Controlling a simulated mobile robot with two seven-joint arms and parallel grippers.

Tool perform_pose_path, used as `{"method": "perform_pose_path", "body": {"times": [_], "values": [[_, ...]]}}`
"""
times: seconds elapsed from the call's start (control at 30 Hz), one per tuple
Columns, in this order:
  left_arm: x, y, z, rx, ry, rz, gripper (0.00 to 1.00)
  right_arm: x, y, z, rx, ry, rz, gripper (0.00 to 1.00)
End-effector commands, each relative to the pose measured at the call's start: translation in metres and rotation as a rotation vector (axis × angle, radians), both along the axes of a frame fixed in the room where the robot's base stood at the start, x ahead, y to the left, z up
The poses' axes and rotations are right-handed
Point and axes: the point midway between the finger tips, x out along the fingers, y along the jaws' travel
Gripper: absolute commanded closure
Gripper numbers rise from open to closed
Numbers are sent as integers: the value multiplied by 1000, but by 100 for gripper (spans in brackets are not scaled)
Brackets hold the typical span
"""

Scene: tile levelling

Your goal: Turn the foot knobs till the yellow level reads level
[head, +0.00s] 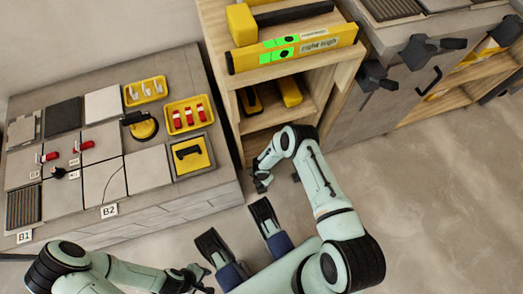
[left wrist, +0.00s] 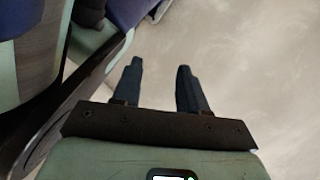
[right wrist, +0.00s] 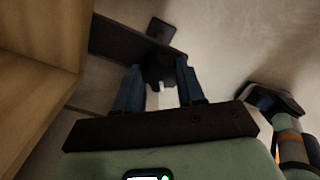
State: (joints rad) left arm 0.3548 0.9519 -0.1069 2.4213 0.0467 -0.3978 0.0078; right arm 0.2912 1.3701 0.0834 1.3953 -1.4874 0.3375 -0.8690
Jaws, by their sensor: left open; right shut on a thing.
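The yellow level (head: 330,43) lies on top of the wooden shelf unit (head: 218,60). Its green windows show, and its label reads "right high". My right gripper (head: 262,181) is low at the front of the unit. In the right wrist view its fingers (right wrist: 160,88) are shut on a dark foot knob (right wrist: 160,68), beside a wooden panel. The fingers partly hide the knob. My left gripper (head: 203,278) is near the bottom edge of the head view. In the left wrist view its fingers (left wrist: 158,82) are apart and empty, above bare floor.
A grey tiled bench (head: 190,207) stands left, with yellow trays of clips (head: 146,90). A grey cabinet (head: 385,110) with dark protruding fittings (head: 375,77) stands right of the shelf unit. The floor (head: 440,200) in front is clear.

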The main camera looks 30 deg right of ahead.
Motion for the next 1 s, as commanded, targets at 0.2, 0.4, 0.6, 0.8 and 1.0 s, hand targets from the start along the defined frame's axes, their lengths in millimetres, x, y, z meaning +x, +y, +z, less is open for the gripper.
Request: {"method": "perform_pose_path", "body": {"times": [0.2,0.4,0.6,0.8,1.0], "values": [[4,-1,2,1,-15,-1,57,0,0,1,-1,0,-43,91],[14,-2,7,3,-46,-6,57,0,0,1,-1,-1,-155,91],[25,-2,12,6,-82,-9,57,0,0,1,-2,-2,-297,91],[32,-4,15,7,-104,-12,57,0,0,1,-1,-3,-416,91],[35,-4,17,7,-116,-13,57,0,0,0,-1,-3,-492,91]]}}
